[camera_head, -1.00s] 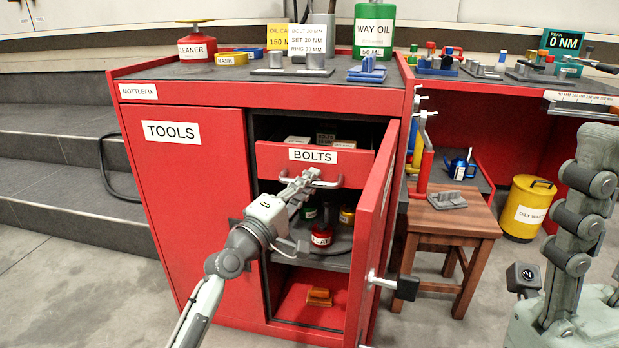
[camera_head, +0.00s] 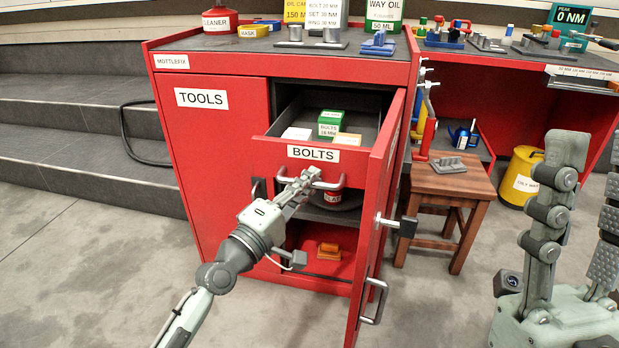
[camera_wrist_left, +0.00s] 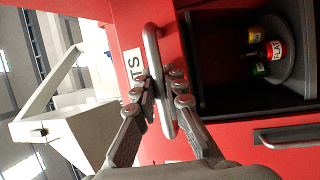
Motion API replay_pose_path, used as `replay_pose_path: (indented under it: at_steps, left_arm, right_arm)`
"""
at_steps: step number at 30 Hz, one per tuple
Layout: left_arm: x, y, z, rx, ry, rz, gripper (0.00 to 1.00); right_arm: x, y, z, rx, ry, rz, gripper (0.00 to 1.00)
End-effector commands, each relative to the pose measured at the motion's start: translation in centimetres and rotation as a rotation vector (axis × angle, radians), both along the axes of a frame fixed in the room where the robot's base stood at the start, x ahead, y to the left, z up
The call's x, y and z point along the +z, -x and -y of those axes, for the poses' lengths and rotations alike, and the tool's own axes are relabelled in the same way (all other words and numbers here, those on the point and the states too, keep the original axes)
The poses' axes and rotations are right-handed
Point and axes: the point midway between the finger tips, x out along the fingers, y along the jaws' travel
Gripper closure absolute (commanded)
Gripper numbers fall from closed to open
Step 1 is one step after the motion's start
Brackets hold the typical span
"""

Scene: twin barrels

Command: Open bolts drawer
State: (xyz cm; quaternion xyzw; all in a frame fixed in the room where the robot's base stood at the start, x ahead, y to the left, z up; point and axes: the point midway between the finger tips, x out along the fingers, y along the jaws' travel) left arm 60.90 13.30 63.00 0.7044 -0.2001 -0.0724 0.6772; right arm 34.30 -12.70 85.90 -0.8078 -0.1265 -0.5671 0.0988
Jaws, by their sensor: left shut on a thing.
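The red bolts drawer (camera_head: 268,153) is pulled well out of the cabinet, above the lower shelf. Its front carries a white BOLTS label. Several small boxes lie inside, among them a green box (camera_head: 330,122). My left gripper (camera_head: 302,181) is shut on the drawer's grey bar handle (camera_head: 328,185). The left wrist view also shows the handle (camera_wrist_left: 153,52) between the fingers (camera_wrist_left: 165,98). The right-hand cabinet door (camera_head: 374,215) stands open beside the drawer.
The left TOOLS door (camera_head: 215,150) is shut. A wooden stool (camera_head: 452,185) stands right of the open door, with a yellow bin (camera_head: 520,178) beyond it. The floor in front of the cabinet (camera_head: 90,270) is clear on the left.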

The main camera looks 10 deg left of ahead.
Motion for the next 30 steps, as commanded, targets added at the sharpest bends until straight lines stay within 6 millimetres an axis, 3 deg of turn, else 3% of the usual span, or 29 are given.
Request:
replay_pose_path:
  at_steps: [9, 10, 12, 22, 26, 30]
  left_arm:
    - [0.0, 0.0, -0.1, 0.001, -0.001, 0.000, 1.00]
    - [0.0, 0.0, -0.1, 0.001, -0.001, 0.000, 0.86]
    - [0.0, 0.0, -0.1, 0.001, -0.001, 0.000, 0.80]
    - [-0.1, 0.3, -0.2, 0.000, -0.001, -0.001, 0.80]
    - [-0.4, 1.6, -0.7, 0.001, -0.003, -0.002, 0.80]
    - [-1.0, 4.3, -1.8, -0.002, -0.006, -0.003, 0.80]
  right_arm:
    - [0.0, 0.0, 0.0, 0.001, 0.000, 0.000, 0.60]
    - [0.0, 0.0, 0.0, 0.001, 0.000, 0.000, 0.60]
    - [0.0, 0.0, 0.0, 0.001, 0.000, 0.000, 0.60]
    - [0.0, 0.0, 0.0, 0.000, 0.003, 0.001, 0.60]
    - [0.0, 0.0, 0.0, 0.001, 0.002, 0.001, 0.60]
    - [0.0, 0.0, 0.0, 0.001, 0.002, 0.001, 0.60]
